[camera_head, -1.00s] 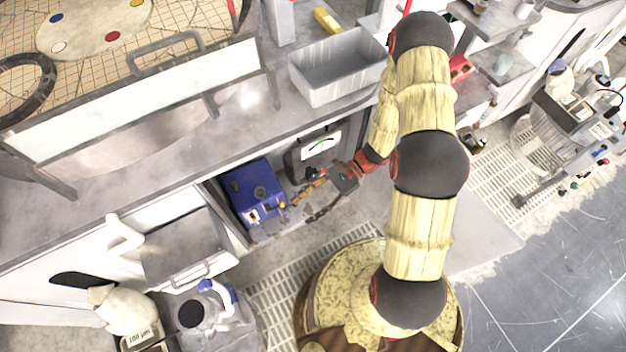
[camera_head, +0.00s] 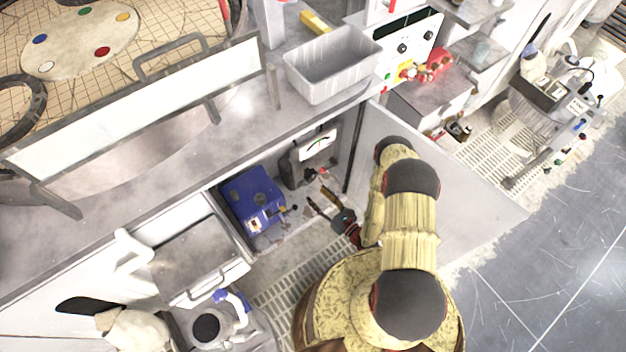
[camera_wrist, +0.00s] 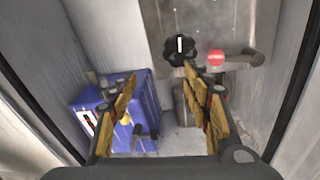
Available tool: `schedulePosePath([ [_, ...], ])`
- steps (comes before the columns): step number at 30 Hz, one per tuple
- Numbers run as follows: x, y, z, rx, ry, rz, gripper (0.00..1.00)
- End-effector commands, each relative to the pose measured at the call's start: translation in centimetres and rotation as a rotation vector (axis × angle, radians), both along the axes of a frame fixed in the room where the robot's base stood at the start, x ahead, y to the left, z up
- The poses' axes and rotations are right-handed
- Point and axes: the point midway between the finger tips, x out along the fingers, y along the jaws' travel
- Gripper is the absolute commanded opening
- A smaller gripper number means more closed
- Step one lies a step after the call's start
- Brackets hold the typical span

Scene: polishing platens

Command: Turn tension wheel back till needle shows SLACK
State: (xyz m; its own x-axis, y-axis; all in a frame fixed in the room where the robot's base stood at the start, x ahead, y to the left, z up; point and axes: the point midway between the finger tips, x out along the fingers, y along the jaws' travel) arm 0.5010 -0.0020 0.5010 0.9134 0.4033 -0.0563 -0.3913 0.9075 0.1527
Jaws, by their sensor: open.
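The gauge (camera_head: 318,143) has a white face with a green band. It sits inside the open cabinet in the head view, and its needle reading is too small to make out. A black lobed knob with a white mark (camera_wrist: 180,47), apparently the tension wheel, shows in the wrist view ahead of my fingertips. My gripper (camera_head: 318,198) is open and empty in front of the cabinet. Its two tan fingers also show in the wrist view (camera_wrist: 162,88), spread apart and not touching the knob.
A blue box-like unit (camera_head: 252,198) stands left in the cabinet. A red round button (camera_wrist: 215,57) on a pipe is right of the knob. An open door panel (camera_head: 455,170) stands on the right. A grey bin (camera_head: 330,70) is on the worktop above.

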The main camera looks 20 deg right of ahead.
Motion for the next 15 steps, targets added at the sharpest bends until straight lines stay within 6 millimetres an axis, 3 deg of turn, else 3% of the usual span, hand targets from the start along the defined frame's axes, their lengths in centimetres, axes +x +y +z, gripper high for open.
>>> schedulePosePath([
  [4,1.2,-2.6,1.1,-0.034,-0.058,-0.1,0.49],
  [8,1.9,-2.4,1.4,-0.042,-0.079,-0.102,0.49],
  [15,5.2,-1.2,1.3,-0.043,-0.078,-0.097,0.49],
])
